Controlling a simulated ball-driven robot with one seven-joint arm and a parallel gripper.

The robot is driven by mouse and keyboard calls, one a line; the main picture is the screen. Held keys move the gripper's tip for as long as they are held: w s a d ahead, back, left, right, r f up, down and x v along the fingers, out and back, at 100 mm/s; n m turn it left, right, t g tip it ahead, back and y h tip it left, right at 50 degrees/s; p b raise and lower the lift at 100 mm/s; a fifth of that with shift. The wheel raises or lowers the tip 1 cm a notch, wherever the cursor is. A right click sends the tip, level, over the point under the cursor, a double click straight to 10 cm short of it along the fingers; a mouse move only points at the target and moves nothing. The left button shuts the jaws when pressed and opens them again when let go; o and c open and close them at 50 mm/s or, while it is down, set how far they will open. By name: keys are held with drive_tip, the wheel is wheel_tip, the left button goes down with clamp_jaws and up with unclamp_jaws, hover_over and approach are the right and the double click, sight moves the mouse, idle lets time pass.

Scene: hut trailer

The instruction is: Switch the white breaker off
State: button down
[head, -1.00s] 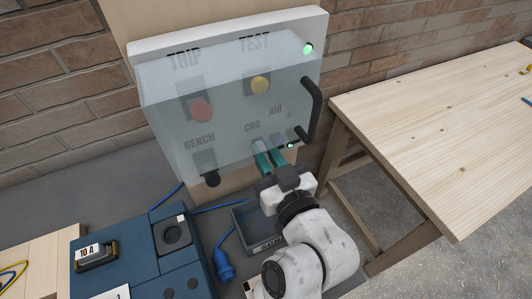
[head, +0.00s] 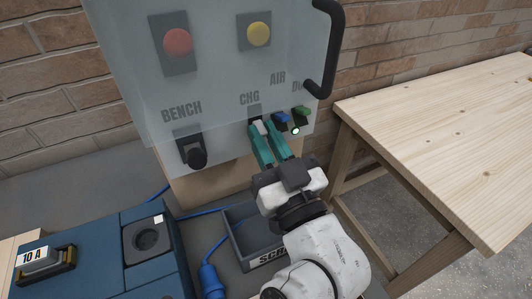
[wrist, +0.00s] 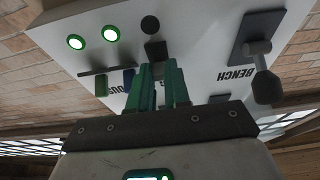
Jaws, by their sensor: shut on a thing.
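The white breaker (head: 262,128) is a small pale lever under the CHG label on the grey panel in the head view. My gripper (head: 265,141) has its teal fingers shut on it, one finger on either side. The lever is mostly hidden by the fingers, so its exact tilt is unclear.
Blue (head: 281,118) and green (head: 301,112) breakers sit close to the right of the fingers. The black BENCH breaker (head: 192,151) is left. A clear cover with a black handle (head: 328,50) fronts the panel. A grey tray (head: 240,225) and blue case (head: 125,255) are below.

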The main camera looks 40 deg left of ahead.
drive_tip(key=shift+f+t+b, duration=0.3)
drive_tip(key=shift+b, duration=0.7)
drive_tip(key=shift+r+y+b, duration=0.15)
drive_tip(key=shift+y+b, duration=0.35)
drive_tip(key=shift+b, duration=0.15)
drive_tip(key=c, duration=1.4)
unclamp_jaws()
drive_tip(key=shift+o, duration=0.2)
